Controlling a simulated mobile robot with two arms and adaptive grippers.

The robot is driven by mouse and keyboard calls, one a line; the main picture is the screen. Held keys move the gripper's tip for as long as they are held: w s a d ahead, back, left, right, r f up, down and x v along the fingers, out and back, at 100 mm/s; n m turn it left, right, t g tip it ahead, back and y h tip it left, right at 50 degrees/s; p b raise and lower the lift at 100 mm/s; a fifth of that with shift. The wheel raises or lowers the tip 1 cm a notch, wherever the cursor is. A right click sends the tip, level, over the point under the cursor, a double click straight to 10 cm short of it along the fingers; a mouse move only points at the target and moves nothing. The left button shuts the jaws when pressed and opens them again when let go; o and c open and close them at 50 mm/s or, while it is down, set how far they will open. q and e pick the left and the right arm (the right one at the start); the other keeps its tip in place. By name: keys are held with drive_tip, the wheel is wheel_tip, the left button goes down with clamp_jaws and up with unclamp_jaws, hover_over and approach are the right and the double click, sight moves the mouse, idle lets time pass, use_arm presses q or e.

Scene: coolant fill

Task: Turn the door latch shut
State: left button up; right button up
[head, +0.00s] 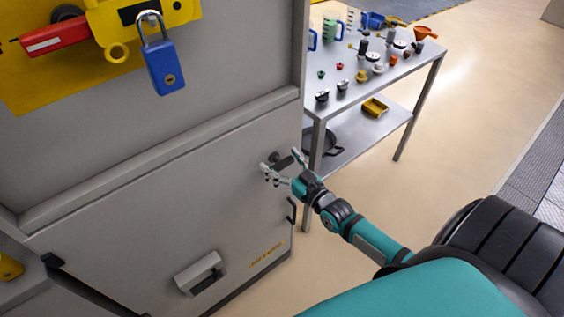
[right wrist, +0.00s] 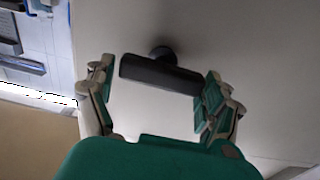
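The door latch is a dark bar on a round pivot, on the grey cabinet door (head: 150,215) near its right edge. In the head view the latch (head: 284,162) is partly hidden by my right gripper (head: 282,164). In the right wrist view the latch bar (right wrist: 160,75) lies nearly level, slightly lower at its right end. My right gripper (right wrist: 157,88) is open, with one finger near each end of the bar. I cannot tell whether either finger touches it. The door panel looks closed against the cabinet. My left gripper is not in view.
A dark pull handle (head: 291,211) sits below the latch, and a grey box-like fitting (head: 201,272) lower on the door. A blue padlock (head: 165,68) hangs above. A metal table (head: 340,104) with many small parts stands just behind. Floor to the right is free.

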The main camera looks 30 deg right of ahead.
drive_tip(key=c, duration=0.7)
drive_tip(key=shift+c, duration=0.2)
drive_tip(key=n+p, duration=0.1)
drive_tip(key=n, duration=0.2)
drive_tip(key=shift+a+r+n, duration=0.1)
drive_tip(key=shift+a+n, duration=0.05)
drive_tip(key=shift+n, duration=0.15)
drive_tip(key=n, duration=0.2)
drive_tip(key=n+p, duration=0.1)
drive_tip(key=n, duration=0.1)
drive_tip(key=shift+a+n, duration=0.2)
drive_tip(key=shift+n, duration=0.1)
drive_tip(key=n, duration=0.4)
drive_tip(key=shift+a+f, duration=0.1)
drive_tip(key=shift+f, duration=0.3)
drive_tip(key=n+b, duration=0.1)
drive_tip(key=n, duration=0.4)
drive_tip(key=shift+s+f+n+b, duration=0.1)
drive_tip(key=shift+f+n+b, duration=0.1)
drive_tip(key=shift+n+b, duration=0.15)
drive_tip(key=o, duration=1.2)
drive_tip(key=shift+c, duration=0.2)
